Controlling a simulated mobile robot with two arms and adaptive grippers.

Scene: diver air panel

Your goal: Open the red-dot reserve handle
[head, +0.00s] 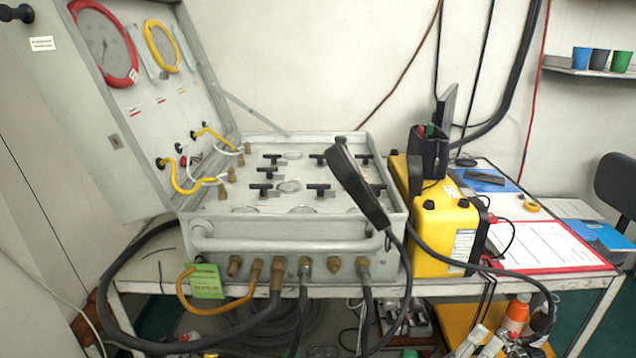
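The diver air panel is an open grey metal case (300,228) on a table. Several black T-shaped handles show on its top face, such as a back-left handle (272,157), a front-left handle (261,188) and a front-middle handle (318,188). I cannot make out a red dot on any of these. A small red spot (183,161) shows on the raised lid beside black knobs and yellow hoses. A black handset (357,185) lies across the panel's right side and hides part of the handles there.
The raised lid (120,120) with a red-ringed gauge (103,45) stands at the left. A yellow box (447,225) stands close on the right. Brass fittings and hoses (277,275) stick out in front. A red-edged clipboard (545,245) lies farther right.

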